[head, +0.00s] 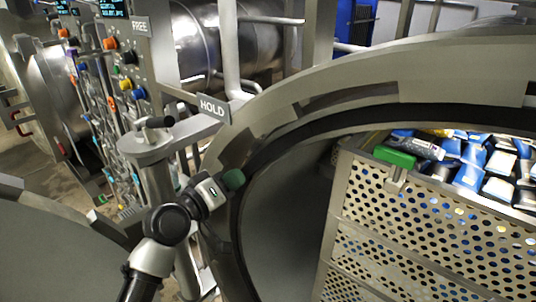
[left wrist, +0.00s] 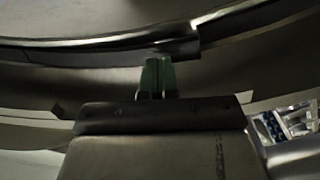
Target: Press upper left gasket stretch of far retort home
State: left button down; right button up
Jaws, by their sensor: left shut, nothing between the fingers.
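The large round mouth of a retort (head: 420,68) fills the right of the head view. A black gasket (head: 300,132) runs around the inside of its rim. My left gripper (head: 234,179) is at the left side of this rim, its green fingertips against or very close to the gasket. In the left wrist view, the shut green fingers (left wrist: 157,72) point at the dark gasket band (left wrist: 110,50), just left of a step where a thicker stretch ends. Contact cannot be told for certain. Nothing shows between the fingers. My right gripper is out of view.
A HOLD sign (head: 213,108) and a handle post (head: 155,140) are close to my left arm. A control panel (head: 120,70) stands behind.

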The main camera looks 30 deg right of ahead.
pick_arm(q)
jog(key=shift+w+d, duration=0.1)
jog(key=shift+d, duration=0.2)
dwell(0.4)
jog(key=shift+w+d+b, duration=0.15)
jog(key=shift+d+b, duration=0.15)
jog(key=shift+b, duration=0.05)
jog(key=shift+b+x, duration=0.7)
jog(key=shift+x, duration=0.6)
jog(key=shift+a+p, duration=0.3)
jog(key=shift+a, duration=0.25)
jog(key=p+v, duration=0.1)
jog(key=v, duration=0.2)
jog(key=shift+s+a, duration=0.25)
jog(key=shift+s, duration=0.05)
send_near(247, 170)
jog(key=shift+s+a+p, duration=0.1)
jog(key=shift+a+p, duration=0.1)
jog(key=shift+p, duration=0.25)
